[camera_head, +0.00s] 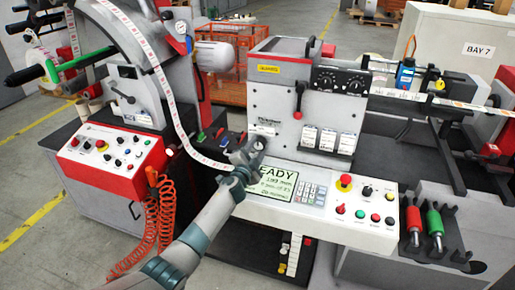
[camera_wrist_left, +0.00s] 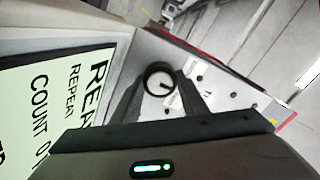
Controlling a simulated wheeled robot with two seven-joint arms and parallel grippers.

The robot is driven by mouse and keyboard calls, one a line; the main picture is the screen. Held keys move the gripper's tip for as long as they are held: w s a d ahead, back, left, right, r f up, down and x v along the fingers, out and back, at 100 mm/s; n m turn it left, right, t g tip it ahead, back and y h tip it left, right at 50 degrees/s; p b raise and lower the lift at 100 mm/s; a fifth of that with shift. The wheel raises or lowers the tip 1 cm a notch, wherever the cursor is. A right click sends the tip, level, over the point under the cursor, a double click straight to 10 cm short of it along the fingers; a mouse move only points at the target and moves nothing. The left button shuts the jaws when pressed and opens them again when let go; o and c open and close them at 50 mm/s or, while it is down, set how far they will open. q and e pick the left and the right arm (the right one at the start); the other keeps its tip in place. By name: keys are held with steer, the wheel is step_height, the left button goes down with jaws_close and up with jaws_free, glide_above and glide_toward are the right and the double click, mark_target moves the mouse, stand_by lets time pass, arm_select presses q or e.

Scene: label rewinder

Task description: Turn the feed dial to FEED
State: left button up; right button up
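The feed dial (camera_wrist_left: 159,79) is a round knob with a black rim, a pale face and a dark pointer mark, on a grey panel beside the green display. In the left wrist view it sits between the two fingers of my left gripper (camera_wrist_left: 161,82), which are apart on either side of it. I cannot tell whether they touch it. In the head view my left gripper (camera_head: 251,151) is at the panel above the display (camera_head: 273,184), and it largely hides the dial. The FEED mark is not readable. My right gripper is not in view.
A button panel (camera_head: 358,202) with a red stop button (camera_head: 344,182) lies right of the display. A red control box (camera_head: 113,151) and coiled orange hose (camera_head: 160,215) are at the left. A label strip (camera_head: 166,90) runs down close to my left gripper.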

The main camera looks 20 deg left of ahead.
arm_select(q)
steer(key=shift+c, duration=1)
steer(key=shift+m, duration=0.4)
steer(key=shift+m+b, duration=0.4)
steer(key=shift+m, duration=0.8)
steer(key=m, duration=0.4)
steer(key=shift+f+m+b, duration=0.1)
steer(key=shift+m+b, duration=0.2)
steer(key=shift+m, duration=0.1)
steer(key=o, duration=1.1)
steer(key=shift+s, duration=0.15)
